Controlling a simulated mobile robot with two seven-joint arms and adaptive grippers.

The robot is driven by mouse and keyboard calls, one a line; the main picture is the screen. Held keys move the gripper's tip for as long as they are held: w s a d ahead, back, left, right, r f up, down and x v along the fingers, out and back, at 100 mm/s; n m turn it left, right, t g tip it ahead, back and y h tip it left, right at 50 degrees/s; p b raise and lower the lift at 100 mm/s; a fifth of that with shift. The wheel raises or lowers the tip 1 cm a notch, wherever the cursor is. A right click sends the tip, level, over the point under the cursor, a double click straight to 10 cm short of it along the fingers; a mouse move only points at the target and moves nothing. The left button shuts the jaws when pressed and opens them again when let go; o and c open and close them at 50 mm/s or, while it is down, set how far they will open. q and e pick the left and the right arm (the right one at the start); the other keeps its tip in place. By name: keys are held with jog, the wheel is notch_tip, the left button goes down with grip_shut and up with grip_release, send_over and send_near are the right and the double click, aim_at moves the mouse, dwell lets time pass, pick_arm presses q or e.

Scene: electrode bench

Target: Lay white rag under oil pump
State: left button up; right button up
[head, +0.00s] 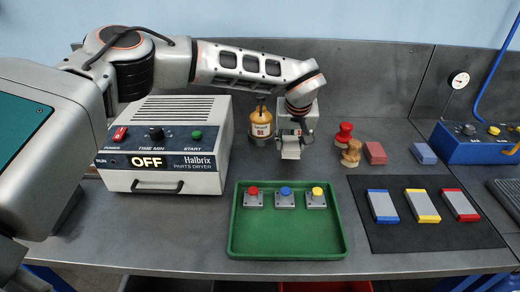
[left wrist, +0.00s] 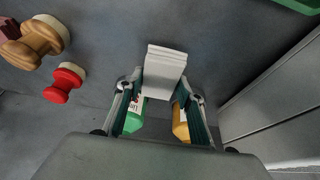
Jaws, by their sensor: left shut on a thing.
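The white rag (head: 291,149) is a folded stack held in my left gripper (head: 293,134), in front of the bench's back panel. In the left wrist view the rag (left wrist: 165,62) sticks out from between the fingertips of my left gripper (left wrist: 163,88). The yellow-orange bottle labelled OIL (head: 262,126), which looks like the oil pump, stands upright just left of the gripper, with a dark ring at its base. The orange bottle (left wrist: 180,122) is partly hidden by a finger in the wrist view. I cannot tell whether the rag touches the bench. My right gripper is not in view.
A green bottle (left wrist: 134,118) shows behind the other finger. The parts dryer (head: 165,150) stands left. The green tray (head: 287,242) and dark mat (head: 430,239) lie in front.

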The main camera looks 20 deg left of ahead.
pick_arm(q)
jog(key=p, duration=0.1)
send_over(261, 157)
jog(key=s, duration=0.1)
jog(key=shift+s+d, duration=0.1)
jog(key=shift+s, duration=0.1)
jog(key=shift+f, duration=1.75)
jog(key=shift+f, duration=0.1)
jog(key=o, duration=0.9)
jog(key=shift+o, duration=0.2)
jog(key=shift+r, duration=0.4)
jog(key=v, duration=1.1)
jog(key=shift+s, duration=0.3)
jog(key=shift+d+r, duration=0.1)
jog(key=shift+r, duration=0.05)
